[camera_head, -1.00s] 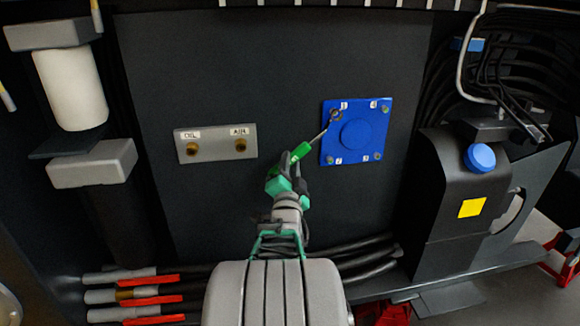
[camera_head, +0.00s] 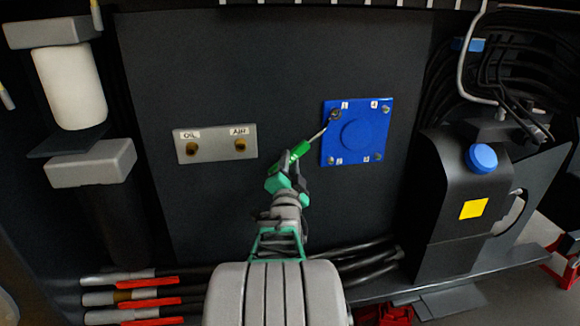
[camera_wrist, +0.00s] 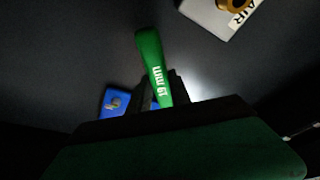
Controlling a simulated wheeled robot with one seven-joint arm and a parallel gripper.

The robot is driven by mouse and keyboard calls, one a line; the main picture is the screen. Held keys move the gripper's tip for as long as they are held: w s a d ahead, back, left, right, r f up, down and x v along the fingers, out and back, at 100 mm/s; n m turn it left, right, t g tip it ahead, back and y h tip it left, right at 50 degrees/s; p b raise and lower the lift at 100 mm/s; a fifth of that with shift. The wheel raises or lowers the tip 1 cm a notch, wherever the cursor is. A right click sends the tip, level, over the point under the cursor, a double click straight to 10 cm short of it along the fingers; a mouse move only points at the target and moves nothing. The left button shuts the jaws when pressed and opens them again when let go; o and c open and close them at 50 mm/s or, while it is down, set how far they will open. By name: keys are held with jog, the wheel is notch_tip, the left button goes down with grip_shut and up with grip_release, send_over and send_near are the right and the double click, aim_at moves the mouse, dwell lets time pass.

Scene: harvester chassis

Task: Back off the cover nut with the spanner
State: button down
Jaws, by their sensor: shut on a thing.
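A blue square cover (camera_head: 330,152) is mounted on the dark panel, with a nut at each corner and small number labels. The spanner (camera_head: 301,149) has a green handle and a grey shank. Its head reaches the nut (camera_head: 335,115) at the cover's upper left, by label 1; I cannot tell how well it is seated. My gripper (camera_head: 290,172) is shut on the green handle, left of the cover. In the wrist view the handle (camera_wrist: 152,62), marked 19 mm, stands up from my gripper (camera_wrist: 165,103). A corner of the blue cover (camera_wrist: 116,100) shows behind it.
A grey plate (camera_head: 215,144) with OIL and AIR fittings is left of the spanner. A dark tank (camera_head: 450,190) with a blue cap stands at the right. Hoses with red parts (camera_head: 150,281) run low.

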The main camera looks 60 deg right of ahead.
jog(key=shift+w+d+b, duration=0.4)
jog(key=shift+w+d, duration=0.05)
jog(key=shift+r, duration=0.1)
jog(key=shift+s+d+f+n+b, duration=0.25)
jog(key=shift+s+f+n+b, duration=0.1)
jog(key=shift+f, duration=0.1)
jog(key=shift+s+d+f+n+b, duration=0.2)
jog(key=shift+d+f+n+b, duration=0.05)
jog(key=shift+f+n+b, duration=0.15)
jog(key=shift+s+d+f+n+t+b, duration=0.35)
jog(key=shift+f+n+t+b, duration=0.15)
jog(key=shift+b, duration=0.5)
jog(key=shift+r, duration=0.1)
